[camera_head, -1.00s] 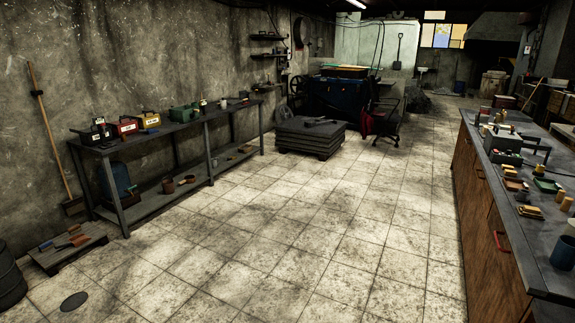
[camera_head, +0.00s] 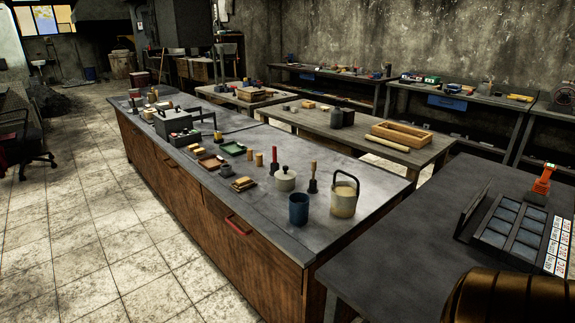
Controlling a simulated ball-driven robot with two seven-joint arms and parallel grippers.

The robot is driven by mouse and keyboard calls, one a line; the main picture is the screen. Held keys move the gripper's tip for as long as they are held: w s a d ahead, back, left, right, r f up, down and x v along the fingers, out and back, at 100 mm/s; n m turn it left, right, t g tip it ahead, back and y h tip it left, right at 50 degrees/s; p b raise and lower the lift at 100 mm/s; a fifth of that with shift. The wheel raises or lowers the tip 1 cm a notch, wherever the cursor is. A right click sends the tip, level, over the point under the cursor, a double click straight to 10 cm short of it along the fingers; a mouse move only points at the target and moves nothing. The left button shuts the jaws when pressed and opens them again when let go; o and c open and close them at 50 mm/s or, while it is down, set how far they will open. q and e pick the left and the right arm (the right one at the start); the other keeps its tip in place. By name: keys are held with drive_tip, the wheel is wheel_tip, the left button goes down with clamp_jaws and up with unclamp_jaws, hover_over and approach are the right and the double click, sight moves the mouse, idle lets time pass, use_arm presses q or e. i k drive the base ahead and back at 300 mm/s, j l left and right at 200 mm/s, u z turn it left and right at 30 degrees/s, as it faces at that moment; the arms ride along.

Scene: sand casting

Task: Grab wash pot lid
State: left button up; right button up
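A small pale pot (camera_head: 285,182) stands on the grey-topped workbench. A pale lid with a dark knob (camera_head: 284,170) appears to sit on top of it; this looks like the wash pot lid. A blue cup (camera_head: 299,209) and a cream bucket with a raised handle (camera_head: 344,197) stand to its right, nearer the bench's front end. Neither of my grippers is in view.
The long workbench (camera_head: 262,213) has wooden drawer fronts and a red handle (camera_head: 237,225). Small blocks and trays (camera_head: 212,161) lie left of the pot. A dark table with a compartment tray (camera_head: 510,228) and a brown rounded object (camera_head: 515,300) are at right. The tiled floor (camera_head: 75,240) at left is clear.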

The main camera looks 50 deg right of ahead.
sight(285, 174)
drive_tip(key=i+z, duration=0.15)
drive_tip(key=i, duration=0.65)
drive_tip(key=i+z, duration=0.15)
drive_tip(key=i, duration=0.7)
drive_tip(key=i+j+z, duration=0.15)
drive_tip(key=i, duration=0.65)
drive_tip(key=i+z, duration=0.2)
drive_tip(key=z, duration=0.3)
drive_tip(key=i+j+z, duration=0.1)
drive_tip(key=z, duration=0.4)
drive_tip(key=i+j+z, duration=0.2)
drive_tip(key=z, duration=0.25)
drive_tip(key=i+j+z, duration=0.2)
drive_tip(key=z, duration=0.3)
